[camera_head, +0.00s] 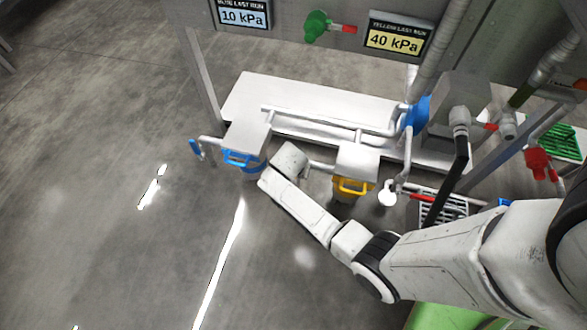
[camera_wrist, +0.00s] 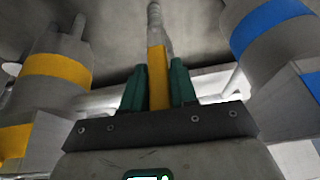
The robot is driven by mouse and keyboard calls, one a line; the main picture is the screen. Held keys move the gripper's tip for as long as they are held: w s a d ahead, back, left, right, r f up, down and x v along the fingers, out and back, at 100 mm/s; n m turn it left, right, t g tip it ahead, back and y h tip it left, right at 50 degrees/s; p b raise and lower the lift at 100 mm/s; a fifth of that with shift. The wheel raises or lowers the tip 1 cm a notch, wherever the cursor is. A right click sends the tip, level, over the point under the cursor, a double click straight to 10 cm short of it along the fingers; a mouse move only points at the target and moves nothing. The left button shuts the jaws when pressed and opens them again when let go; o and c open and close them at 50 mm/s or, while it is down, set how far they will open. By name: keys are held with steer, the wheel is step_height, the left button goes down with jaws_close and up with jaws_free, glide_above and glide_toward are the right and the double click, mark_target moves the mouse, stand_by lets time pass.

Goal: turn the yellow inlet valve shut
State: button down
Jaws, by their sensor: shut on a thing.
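In the wrist view, the yellow inlet valve's handle (camera_wrist: 156,54) is a flat yellow bar that points away from me, in line with a grey pipe beyond it. My gripper (camera_wrist: 158,72) has its two dark green fingers closed on the bar, one on each side. In the head view, my arm reaches in between the blue-handled housing (camera_head: 242,142) and the yellow-handled housing (camera_head: 357,163). My wrist hides the gripper and the inlet valve there. How far the valve is turned cannot be told.
A yellow-banded housing (camera_wrist: 55,75) stands close on the left of the gripper, and a blue-banded one (camera_wrist: 262,35) on the right. Signs read 10 kPa (camera_head: 242,16) and 40 kPa (camera_head: 394,40). White pipes (camera_head: 335,126) run behind. Open floor (camera_head: 90,190) lies left.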

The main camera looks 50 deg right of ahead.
steer(key=shift+s+d+f+m+t+y+p, duration=0.15)
steer(key=shift+s+t+p, duration=0.1)
steer(key=shift+s+t, duration=0.3)
steer(key=shift+s+d+f+m+t+y+p, duration=0.1)
steer(key=shift+s+d+m+t+y+p, duration=0.2)
steer(key=shift+t, duration=0.4)
steer(key=shift+s+d+f+m+t+y+p, duration=0.1)
steer(key=shift+s+t+p, duration=0.15)
steer(key=shift+s+t, duration=0.35)
steer(key=c, duration=1)
jaws_free()
steer(key=shift+w+a, duration=0.1)
steer(key=shift+o, duration=0.2)
steer(key=p+v, duration=0.6)
steer(key=v, duration=0.4)
steer(key=shift+r, duration=0.35)
steer(key=shift+c, duration=0.3)
